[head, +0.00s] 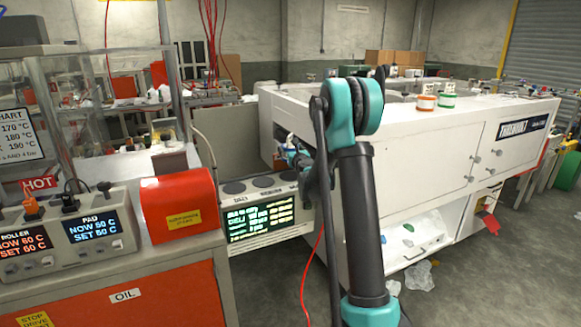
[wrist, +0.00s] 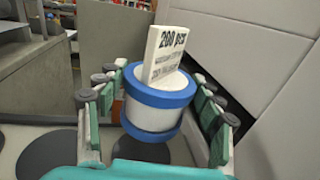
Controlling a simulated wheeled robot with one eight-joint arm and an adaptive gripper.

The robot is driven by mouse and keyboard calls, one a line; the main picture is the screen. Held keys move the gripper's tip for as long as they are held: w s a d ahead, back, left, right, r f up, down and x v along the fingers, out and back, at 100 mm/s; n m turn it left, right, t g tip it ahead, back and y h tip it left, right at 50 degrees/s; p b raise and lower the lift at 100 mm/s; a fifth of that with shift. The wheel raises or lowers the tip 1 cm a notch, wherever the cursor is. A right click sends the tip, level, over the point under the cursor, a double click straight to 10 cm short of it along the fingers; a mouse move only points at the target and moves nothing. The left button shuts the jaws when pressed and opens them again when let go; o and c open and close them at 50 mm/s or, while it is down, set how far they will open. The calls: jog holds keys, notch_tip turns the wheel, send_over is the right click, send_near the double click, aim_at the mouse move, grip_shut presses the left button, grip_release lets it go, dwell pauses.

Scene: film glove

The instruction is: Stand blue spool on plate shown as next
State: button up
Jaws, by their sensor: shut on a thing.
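The blue spool (wrist: 155,110) is a white cylinder with blue bands at top and bottom, roughly upright between my gripper's fingers. A white card reading "200 pcs" (wrist: 166,52) stands up from its top. My gripper (wrist: 152,125) is shut on the spool's sides. Dark round plates lie below: one (wrist: 48,153) is clear at left, another (wrist: 140,149) is partly hidden under the spool. In the head view, dark plates (head: 234,187) top a pale unit with a lit display (head: 261,217), whose small text I cannot read surely. The spool's underside and any contact are hidden.
A large white cabinet (head: 420,150) stands close on the right, with orange-banded (head: 427,103) and green-banded (head: 447,101) spools on top. A red box (head: 180,205) and heater controls marked HOT (head: 95,235) stand left. A red cable (head: 308,275) hangs in front.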

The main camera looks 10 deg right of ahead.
jog(key=shift+f, duration=4)
jog(key=shift+f, duration=0.1)
jog(key=o, duration=1.3)
jog(key=shift+c, duration=0.2)
